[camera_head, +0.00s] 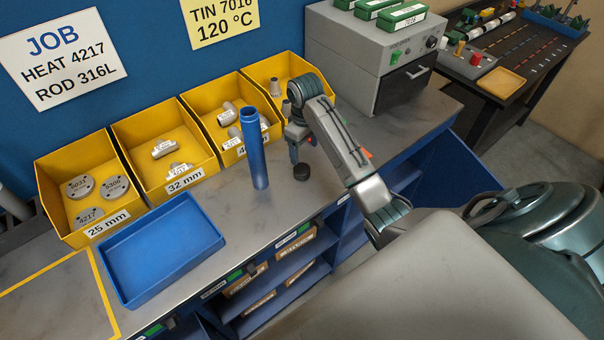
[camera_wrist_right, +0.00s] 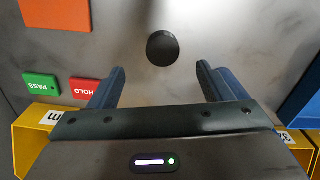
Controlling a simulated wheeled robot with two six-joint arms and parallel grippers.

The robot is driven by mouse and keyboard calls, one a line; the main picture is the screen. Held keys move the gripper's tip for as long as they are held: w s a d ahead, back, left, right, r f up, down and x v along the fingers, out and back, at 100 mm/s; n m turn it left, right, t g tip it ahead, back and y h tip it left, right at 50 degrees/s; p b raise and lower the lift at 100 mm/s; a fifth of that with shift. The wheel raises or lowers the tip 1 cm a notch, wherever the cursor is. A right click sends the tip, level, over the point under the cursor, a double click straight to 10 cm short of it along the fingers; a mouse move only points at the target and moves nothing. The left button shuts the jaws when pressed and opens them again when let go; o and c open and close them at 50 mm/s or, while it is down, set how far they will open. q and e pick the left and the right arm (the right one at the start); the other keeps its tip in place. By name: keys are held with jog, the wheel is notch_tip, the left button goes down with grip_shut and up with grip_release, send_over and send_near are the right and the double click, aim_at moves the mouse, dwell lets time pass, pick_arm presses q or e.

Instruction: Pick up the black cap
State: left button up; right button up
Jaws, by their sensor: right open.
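The black cap (camera_head: 302,173) is a small dark round piece lying on the grey bench top, right of the upright blue tube. It also shows in the right wrist view (camera_wrist_right: 162,47), upper middle, with bare bench around it. My right gripper (camera_head: 297,156) is above the bench near the cap. In the right wrist view my right gripper (camera_wrist_right: 160,70) has its two blue fingers wide apart with nothing between them. The cap lies beyond the fingertips, roughly centred between them and apart from both. My left gripper is not in view.
The blue tube (camera_head: 252,150) stands close to the cap's left. Yellow bins (camera_head: 118,131) with metal parts line the back. An empty blue tray (camera_head: 160,252) is at left; a grey heater box (camera_head: 350,50) stands behind right.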

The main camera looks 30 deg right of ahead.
aim_at(301, 168)
jog(key=shift+f+b, duration=0.5)
jog(key=shift+f, duration=0.45)
jog(key=shift+w+f+p, duration=0.15)
jog(key=shift+f+p, duration=0.35)
jog(key=shift+f, duration=0.45)
jog(key=f+p, duration=0.2)
jog(key=f, duration=0.1)
jog(key=f+p, duration=0.1)
jog(key=shift+w+a+f, duration=0.15)
jog(key=shift+a+f, duration=0.1)
jog(key=shift+a, duration=0.05)
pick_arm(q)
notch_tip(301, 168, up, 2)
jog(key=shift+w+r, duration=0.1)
pick_arm(e)
jog(key=shift+f, duration=0.45)
jog(key=c, duration=1)
